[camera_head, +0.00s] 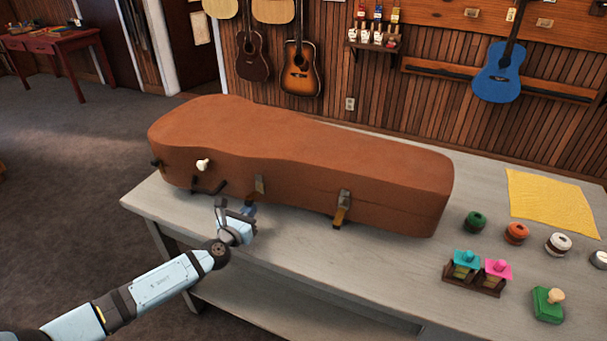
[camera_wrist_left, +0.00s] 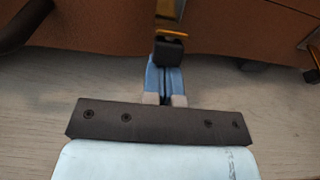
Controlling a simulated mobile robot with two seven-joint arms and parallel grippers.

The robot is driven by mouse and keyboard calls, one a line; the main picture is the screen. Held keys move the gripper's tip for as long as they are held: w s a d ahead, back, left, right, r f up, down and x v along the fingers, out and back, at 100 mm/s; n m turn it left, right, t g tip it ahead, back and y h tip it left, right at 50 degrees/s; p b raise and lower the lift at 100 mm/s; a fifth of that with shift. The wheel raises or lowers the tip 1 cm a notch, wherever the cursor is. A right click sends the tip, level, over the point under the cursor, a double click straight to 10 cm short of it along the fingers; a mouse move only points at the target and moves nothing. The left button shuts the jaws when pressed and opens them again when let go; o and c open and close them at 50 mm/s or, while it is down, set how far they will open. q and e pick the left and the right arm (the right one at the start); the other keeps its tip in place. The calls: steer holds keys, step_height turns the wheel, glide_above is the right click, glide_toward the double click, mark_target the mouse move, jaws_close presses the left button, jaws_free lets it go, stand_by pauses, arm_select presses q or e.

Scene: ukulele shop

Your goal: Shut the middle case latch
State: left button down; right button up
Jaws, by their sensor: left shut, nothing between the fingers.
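The brown instrument case (camera_head: 300,155) lies closed on the grey table. Its middle latch (camera_head: 260,185) is on the front face; in the left wrist view the latch lever (camera_wrist_left: 169,12) hangs down with a black tip (camera_wrist_left: 169,48). My left gripper (camera_head: 248,209) is in front of the case, just below that latch. In the wrist view its blue fingers (camera_wrist_left: 164,80) are shut and empty, right by the black tip; whether they touch it I cannot tell. The right latch (camera_head: 342,208) hangs down too. My right gripper is not in view.
A black handle (camera_head: 208,187) and a cream knob (camera_head: 203,164) stick out of the case front, left of my gripper. Spools, a green block (camera_head: 548,304) and a yellow cloth (camera_head: 552,203) lie on the right. The table (camera_head: 300,262) is bare in front of the case.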

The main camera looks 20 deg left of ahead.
mark_target(248, 200)
arm_select(q)
steer(key=shift+s+r+p, duration=0.15)
steer(key=shift+r+p, duration=0.3)
steer(key=shift+r, duration=0.1)
steer(key=shift+s+r+p, duration=0.15)
steer(key=shift+r+p, duration=0.3)
steer(key=shift+r, duration=0.1)
steer(key=shift+r, duration=0.1)
steer(key=shift+s+a+r+p, duration=0.15)
steer(key=shift+s+r+p, duration=0.9)
steer(key=shift+p, duration=0.1)
steer(key=s, duration=0.8)
steer(key=shift+a, duration=0.25)
